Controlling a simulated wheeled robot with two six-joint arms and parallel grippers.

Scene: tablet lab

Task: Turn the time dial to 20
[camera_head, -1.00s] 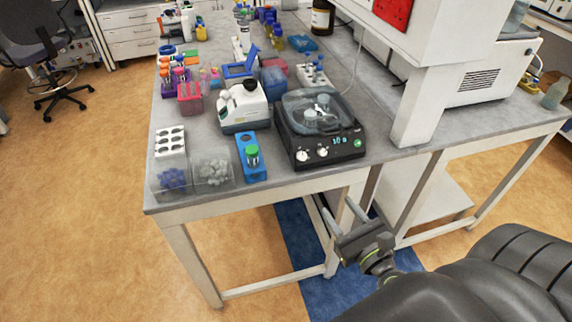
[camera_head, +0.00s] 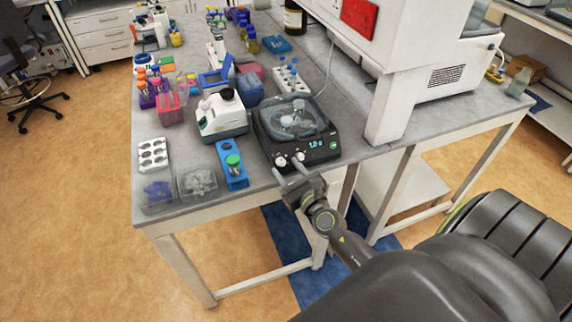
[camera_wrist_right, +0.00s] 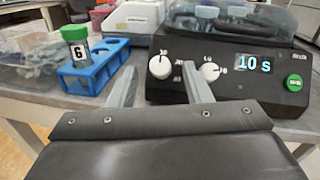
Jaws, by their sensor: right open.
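A black lab device (camera_head: 322,150) with a clear lid stands at the table's front edge. Its front panel has a left white dial (camera_wrist_right: 161,66), a right white dial (camera_wrist_right: 209,72), a display (camera_wrist_right: 254,64) reading "10 s" and a green button (camera_wrist_right: 294,82). Which dial sets time is not clear from the small labels. My right gripper (camera_head: 288,170) is open and empty at the device's front. In the right wrist view its fingers (camera_wrist_right: 159,72) are either side of the left dial, with the right finger between the dials. Contact cannot be told. My left gripper is not in view.
A blue rack (camera_head: 231,168) with a green-capped tube stands left of the device, near the left finger. A white instrument (camera_head: 219,115) stands behind the rack. A large white machine (camera_head: 400,70) is to the right. The floor before the table is clear.

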